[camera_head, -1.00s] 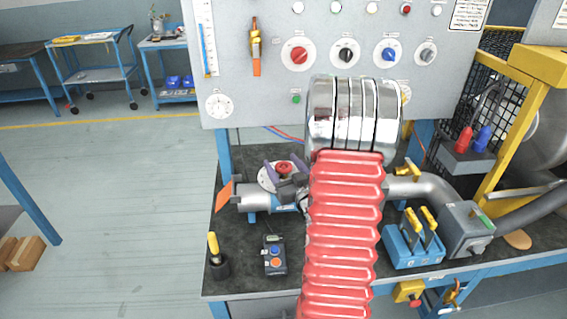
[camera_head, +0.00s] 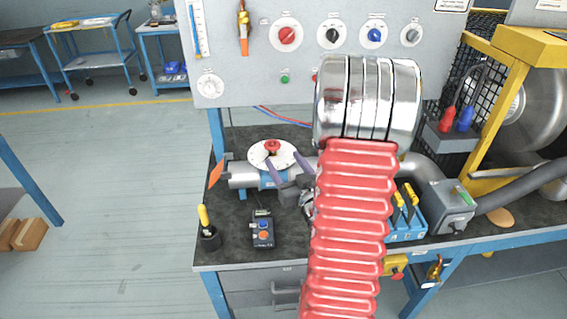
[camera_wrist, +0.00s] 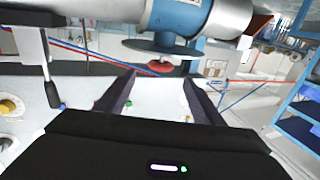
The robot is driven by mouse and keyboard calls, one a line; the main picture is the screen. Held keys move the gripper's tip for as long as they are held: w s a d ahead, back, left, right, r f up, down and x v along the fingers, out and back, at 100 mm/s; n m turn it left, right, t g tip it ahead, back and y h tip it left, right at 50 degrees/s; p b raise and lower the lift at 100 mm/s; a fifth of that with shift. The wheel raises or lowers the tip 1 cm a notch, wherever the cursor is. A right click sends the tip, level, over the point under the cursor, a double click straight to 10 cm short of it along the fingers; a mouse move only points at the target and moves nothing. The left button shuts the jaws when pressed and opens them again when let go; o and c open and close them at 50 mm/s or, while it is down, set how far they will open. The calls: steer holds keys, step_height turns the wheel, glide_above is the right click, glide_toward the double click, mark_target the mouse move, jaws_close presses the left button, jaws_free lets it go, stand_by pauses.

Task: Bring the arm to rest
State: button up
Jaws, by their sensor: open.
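My gripper (camera_head: 281,168) is open and empty, its two dark purple fingers apart. In the head view it is partly hidden behind my red ribbed arm (camera_head: 352,230). The fingers are just below and right of a red knob (camera_head: 272,147) on a round pale disc (camera_head: 286,157), which sits on a blue-and-silver pipe valve (camera_head: 245,176). In the wrist view the picture is inverted; the fingers (camera_wrist: 160,78) point toward the red knob (camera_wrist: 160,67) and disc (camera_wrist: 165,50), with a visible gap to them.
A grey control panel (camera_head: 300,85) stands behind the bench (camera_head: 225,254). A yellow-handled tool in a black cup (camera_head: 208,235), a button box (camera_head: 263,232) and blue switch block (camera_head: 405,225) are near the front.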

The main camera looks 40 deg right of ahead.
stand_by(0.3)
steer(key=shift+a, duration=0.1)
steer(key=w+a+r+n+g+y, duration=0.1)
steer(key=a+r+g, duration=0.2)
steer(key=a, duration=0.4)
steer(key=w+a+r+n+g+y, duration=0.1)
steer(key=w+a+r+g, duration=0.15)
steer(key=a, duration=0.45)
steer(key=s+a+r+n+g+y, duration=0.1)
steer(key=s+a+r+g+y, duration=0.1)
steer(key=s+a, duration=0.7)
steer(key=s+a+r+n+g+y, duration=0.1)
steer(key=s+a+r+g+y, duration=0.1)
steer(key=s+a, duration=0.7)
steer(key=shift+s+a+r+g, duration=0.15)
steer(key=shift+s+a+g, duration=0.2)
steer(key=shift+a+g, duration=0.6)
steer(key=shift+a, duration=0.1)
